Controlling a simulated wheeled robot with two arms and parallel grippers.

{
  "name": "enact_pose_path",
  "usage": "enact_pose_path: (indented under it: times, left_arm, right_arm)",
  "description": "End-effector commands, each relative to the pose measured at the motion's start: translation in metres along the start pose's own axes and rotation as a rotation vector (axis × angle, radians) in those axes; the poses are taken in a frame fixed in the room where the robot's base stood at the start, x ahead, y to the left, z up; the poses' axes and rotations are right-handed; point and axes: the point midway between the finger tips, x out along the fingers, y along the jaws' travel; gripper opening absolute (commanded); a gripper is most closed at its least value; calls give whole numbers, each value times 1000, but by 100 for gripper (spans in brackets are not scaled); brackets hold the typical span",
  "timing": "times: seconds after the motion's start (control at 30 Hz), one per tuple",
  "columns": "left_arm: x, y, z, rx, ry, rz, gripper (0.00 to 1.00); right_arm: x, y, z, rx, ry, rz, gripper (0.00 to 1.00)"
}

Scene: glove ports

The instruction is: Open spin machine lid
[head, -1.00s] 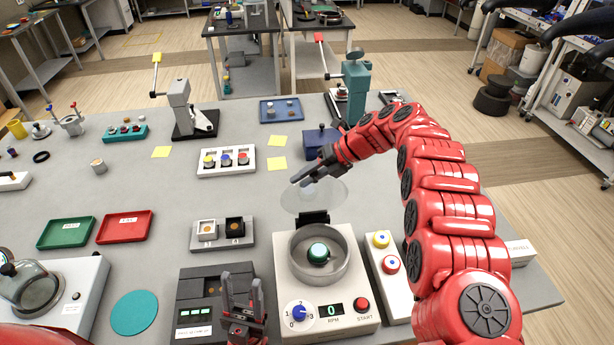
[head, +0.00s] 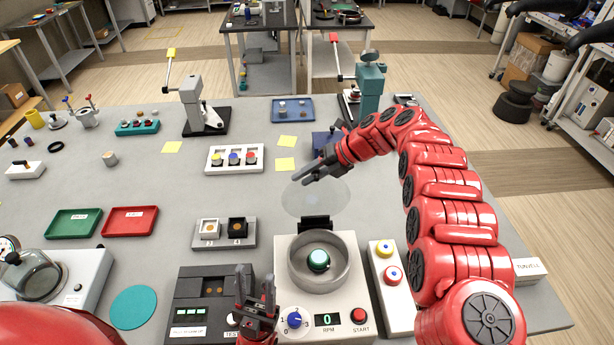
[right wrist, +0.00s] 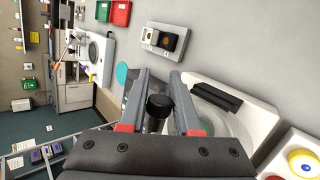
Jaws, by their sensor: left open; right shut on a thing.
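The spin machine (head: 288,272) is a white box with a round grey bowl (head: 345,277), a blue dial and a display reading 0. A teal round piece (head: 319,260) sits in the open bowl. The clear lid (head: 325,200) is swung up and back behind the black hinge (head: 315,223), off the bowl. My right gripper (head: 305,175) is at the lid. In the right wrist view its fingers are shut on a dark knob (right wrist: 158,104), which looks like the lid's. My left gripper (head: 254,283) is open and empty, left of the machine's front.
A dark grey test box (head: 190,290) stands left of the machine, close to my left gripper. A panel with yellow and red buttons (head: 393,300) stands to the right. Behind are a two-slot holder (head: 224,235) and a blue box (head: 328,142).

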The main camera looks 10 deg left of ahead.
Motion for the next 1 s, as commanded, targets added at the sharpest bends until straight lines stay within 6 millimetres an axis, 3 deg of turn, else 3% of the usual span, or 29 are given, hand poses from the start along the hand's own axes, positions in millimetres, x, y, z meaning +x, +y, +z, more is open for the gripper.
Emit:
enact_pose_path:
  times: [0.03, 0.07, 0.2, 0.57, 0.77, 1.0]
  left_arm:
    - [-1, 0, 0, 0, 0, 0, 50]
    - [-1, 0, 0, 0, 0, 0, 50]
    - [0, 0, 0, 0, 0, 0, 50]
    - [3, 0, 0, 0, 0, 0, 50]
    - [18, -1, -3, 0, 0, 0, 50]
    - [49, -2, -8, 0, 0, 0, 50]
  right_arm:
    - [2, -3, -2, 2, 3, -4, 0]
    - [2, -3, -2, 2, 3, -4, 36]
    - [1, -3, -1, 2, 2, -3, 59]
    - [-6, -1, 0, 2, 0, -2, 59]
    - [-43, 2, 2, 2, -2, -2, 59]
    - [-110, 3, 2, 3, 0, -2, 59]
